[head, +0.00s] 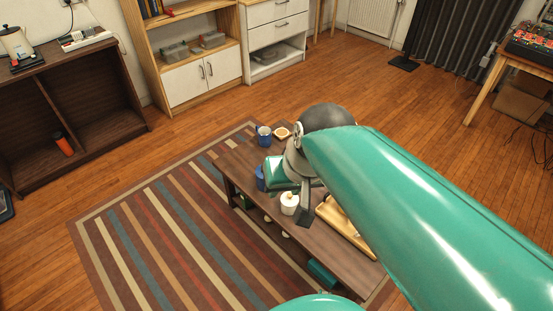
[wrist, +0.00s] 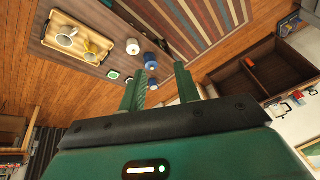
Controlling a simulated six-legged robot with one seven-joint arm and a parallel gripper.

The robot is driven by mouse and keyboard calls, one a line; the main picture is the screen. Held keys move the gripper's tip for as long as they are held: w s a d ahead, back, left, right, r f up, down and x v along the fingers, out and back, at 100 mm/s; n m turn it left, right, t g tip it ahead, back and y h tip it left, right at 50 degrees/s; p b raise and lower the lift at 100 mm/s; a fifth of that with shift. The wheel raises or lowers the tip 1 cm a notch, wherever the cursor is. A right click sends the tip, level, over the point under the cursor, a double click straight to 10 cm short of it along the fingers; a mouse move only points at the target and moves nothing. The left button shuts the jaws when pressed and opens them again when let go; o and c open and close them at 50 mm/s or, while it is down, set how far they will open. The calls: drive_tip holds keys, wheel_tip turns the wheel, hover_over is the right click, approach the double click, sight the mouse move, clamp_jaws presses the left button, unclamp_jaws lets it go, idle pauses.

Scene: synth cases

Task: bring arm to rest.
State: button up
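My arm, teal, reaches from the lower right of the head view out over a low wooden table (head: 240,165). Its end with my gripper (head: 306,204) hangs above the table and is partly hidden by the arm. In the wrist view my gripper (wrist: 161,70) shows two green fingers standing apart. Nothing is between them. The table (wrist: 48,78) appears beyond the fingers in that view, apart from them.
A striped rug (head: 165,235) lies beneath. A dark shelf (head: 95,115) stands left. Wooden floor around is mostly clear.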

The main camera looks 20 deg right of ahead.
drive_tip(key=shift+s+r+n+t+h, duration=0.5)
drive_tip(key=shift+s+r+n+t, duration=0.25)
drive_tip(key=shift+s+r, duration=0.3)
idle(0.5)
